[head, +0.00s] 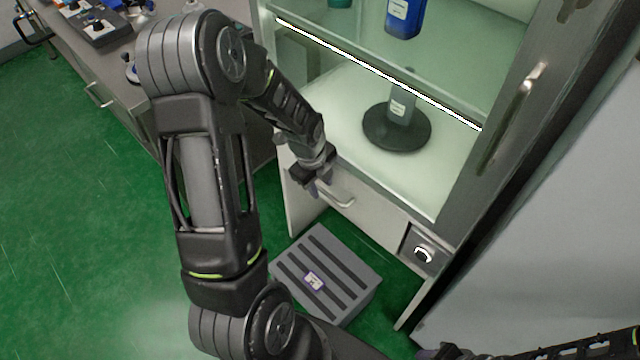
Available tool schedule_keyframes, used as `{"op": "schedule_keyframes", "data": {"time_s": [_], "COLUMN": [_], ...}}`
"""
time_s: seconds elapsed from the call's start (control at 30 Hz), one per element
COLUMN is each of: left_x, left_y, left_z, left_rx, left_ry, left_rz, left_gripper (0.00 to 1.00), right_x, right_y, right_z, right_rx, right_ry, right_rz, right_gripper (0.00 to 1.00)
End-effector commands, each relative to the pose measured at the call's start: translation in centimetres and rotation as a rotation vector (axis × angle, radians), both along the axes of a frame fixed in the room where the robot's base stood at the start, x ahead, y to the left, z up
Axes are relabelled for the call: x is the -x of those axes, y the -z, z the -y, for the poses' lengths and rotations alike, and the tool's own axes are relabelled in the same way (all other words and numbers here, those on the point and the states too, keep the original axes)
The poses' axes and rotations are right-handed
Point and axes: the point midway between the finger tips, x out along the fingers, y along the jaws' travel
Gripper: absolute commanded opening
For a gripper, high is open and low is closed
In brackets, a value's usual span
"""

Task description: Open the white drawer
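The white drawer (372,216) is a pale front panel low in the cabinet, under the lit glass compartment. It looks closed. Its metal bar handle (340,198) shows on the left part of the front. My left gripper (318,186) is just left of the handle, close to the drawer front and pointing down. Its fingers are small and partly hidden, and I cannot tell whether they are apart or touching the handle. My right arm shows only as dark links at the bottom right edge; its gripper cannot be made out.
A grey slatted step box (340,262) stands on the green floor below the drawer. A dark panel with a round knob (423,254) is right of the drawer. The cabinet door (515,120) stands at right. A grey counter (85,70) runs along the left.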

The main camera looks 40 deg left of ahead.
Motion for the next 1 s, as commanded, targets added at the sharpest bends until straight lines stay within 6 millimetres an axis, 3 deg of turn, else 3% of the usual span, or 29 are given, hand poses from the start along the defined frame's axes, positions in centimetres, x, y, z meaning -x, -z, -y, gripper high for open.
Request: {"op": "schedule_keyframes", "data": {"time_s": [0.23, 0.63, 1.0], "left_x": [-0.03, -0.01, -0.02], "left_y": [0.04, 0.03, 0.02], "left_z": [0.00, 0.01, 0.01], "left_rx": [0.000, 0.000, 0.000], "left_ry": [0.000, 0.000, 0.000], "left_rz": [0.000, 0.000, 0.000], "left_gripper": [0.32, 0.00, 0.00], "right_x": [0.00, 0.00, 0.00], "right_y": [-0.01, -0.01, -0.01], "right_z": [0.00, 0.00, 0.00], "right_rx": [0.000, 0.000, 0.000], "right_ry": [0.000, 0.000, 0.000], "right_rz": [0.000, 0.000, 0.000], "right_gripper": [0.36, 0.36, 0.36]}}
